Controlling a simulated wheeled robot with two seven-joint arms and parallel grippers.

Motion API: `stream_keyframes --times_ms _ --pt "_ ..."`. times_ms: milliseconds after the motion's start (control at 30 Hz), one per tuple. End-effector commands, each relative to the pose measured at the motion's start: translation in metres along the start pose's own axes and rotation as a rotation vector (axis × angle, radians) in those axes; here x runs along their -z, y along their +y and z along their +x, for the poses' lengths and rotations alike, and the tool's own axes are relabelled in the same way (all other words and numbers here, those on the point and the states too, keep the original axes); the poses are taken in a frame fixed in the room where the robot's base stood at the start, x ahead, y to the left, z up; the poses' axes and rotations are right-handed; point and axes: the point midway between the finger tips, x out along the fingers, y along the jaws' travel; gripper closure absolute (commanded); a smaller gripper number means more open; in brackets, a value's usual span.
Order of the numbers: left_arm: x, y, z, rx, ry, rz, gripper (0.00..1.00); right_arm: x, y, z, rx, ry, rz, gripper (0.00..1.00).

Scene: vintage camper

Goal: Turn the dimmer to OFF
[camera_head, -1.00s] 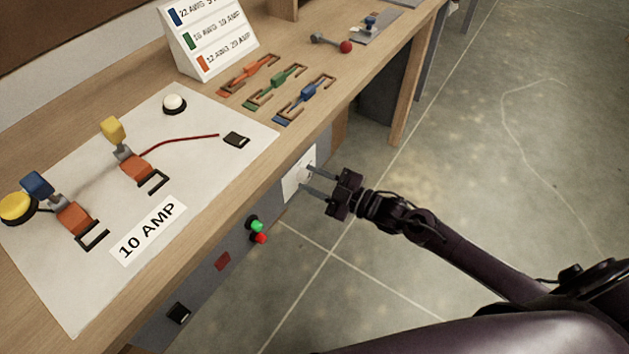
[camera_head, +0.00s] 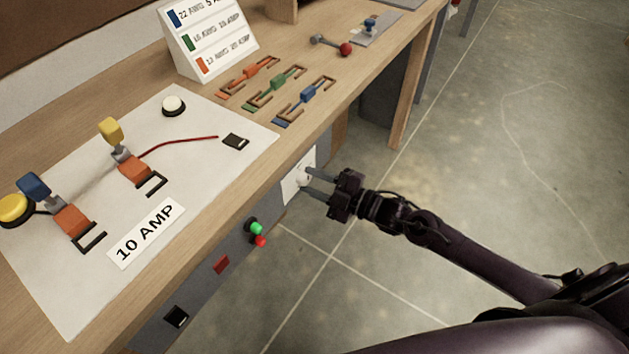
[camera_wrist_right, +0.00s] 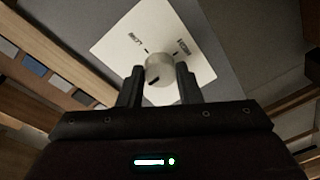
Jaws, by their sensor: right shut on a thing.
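The dimmer is a round pale knob (camera_wrist_right: 159,69) on a white square plate (camera_wrist_right: 115,46), fixed to the grey front panel under the bench top. In the head view its plate (camera_head: 289,187) shows at the right end of that panel. Two short marks and small labels show on the plate; the labels are too blurred to read surely. A dark pointer mark sits on the knob's lower edge in the wrist view. My right gripper (camera_head: 305,179) is shut on the knob, one finger on each side; the fingers show in the wrist view (camera_wrist_right: 159,82). My left gripper is not in view.
The front panel also carries a green button (camera_head: 256,228), a red button (camera_head: 260,241), a red rectangle (camera_head: 221,264) and a black switch (camera_head: 176,316). The bench top (camera_head: 215,221) overhangs above. Open floor (camera_head: 500,180) lies to the right.

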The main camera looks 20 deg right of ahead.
Motion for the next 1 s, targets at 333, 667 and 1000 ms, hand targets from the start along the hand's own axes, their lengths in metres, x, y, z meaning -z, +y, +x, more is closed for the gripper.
stream_keyframes --times_ms 333,667,1000 --pt "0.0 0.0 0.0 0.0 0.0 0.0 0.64 0.0 -0.001 0.0 0.001 0.0 0.0 0.47" --pt "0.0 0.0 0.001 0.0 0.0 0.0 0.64 -0.001 -0.002 -0.012 0.002 -0.001 0.0 0.47" --pt "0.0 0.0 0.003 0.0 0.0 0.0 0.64 -0.001 -0.002 -0.066 0.004 -0.002 0.001 0.47"
